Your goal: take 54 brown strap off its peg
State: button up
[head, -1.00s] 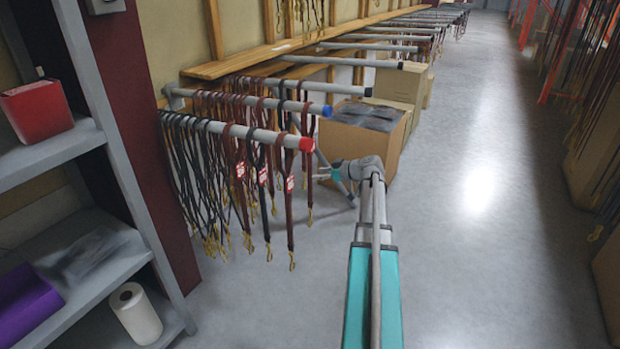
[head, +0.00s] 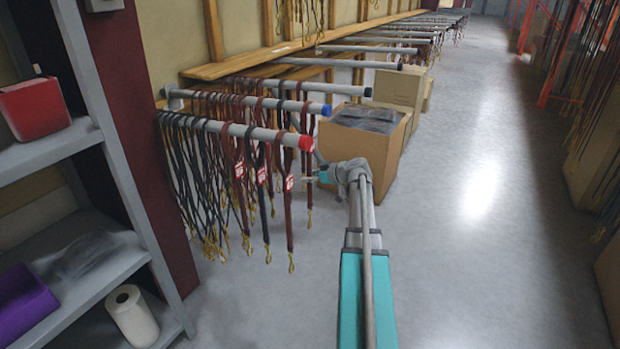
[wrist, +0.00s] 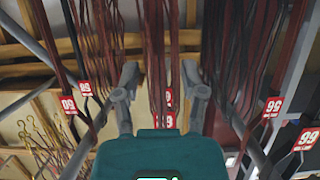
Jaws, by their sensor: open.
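Brown straps (head: 290,215) hang among black ones on the front peg (head: 238,130), which has a red end cap. Red-and-white number tags (head: 289,183) hang on some of them. I cannot read a 54 on any tag, so I cannot tell which strap is number 54. My gripper (head: 318,177) is just right of the hanging straps, below the peg's capped end. In the wrist view my gripper (wrist: 160,72) is open. Brown straps (wrist: 153,50) show in the gap between its fingers, with red tags (wrist: 167,97) low in the gap. Whether they lie inside the jaws is unclear.
A second peg with a blue end cap (head: 326,110) stands behind, also hung with straps. A cardboard box (head: 388,150) stands on the floor behind my gripper. Grey shelving (head: 50,150) is at the left. The floor (head: 480,240) at the right is clear.

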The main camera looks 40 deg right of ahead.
grip_shut()
jog(key=shift+r, duration=0.1)
dwell(0.4)
jog(key=s+f+p+v, duration=0.1)
jog(key=f+p+v, duration=0.2)
jog(key=v, duration=1.5)
jog(key=shift+d+f, duration=0.25)
jog(key=shift+d, duration=0.15)
jog(key=shift+s, duration=0.1)
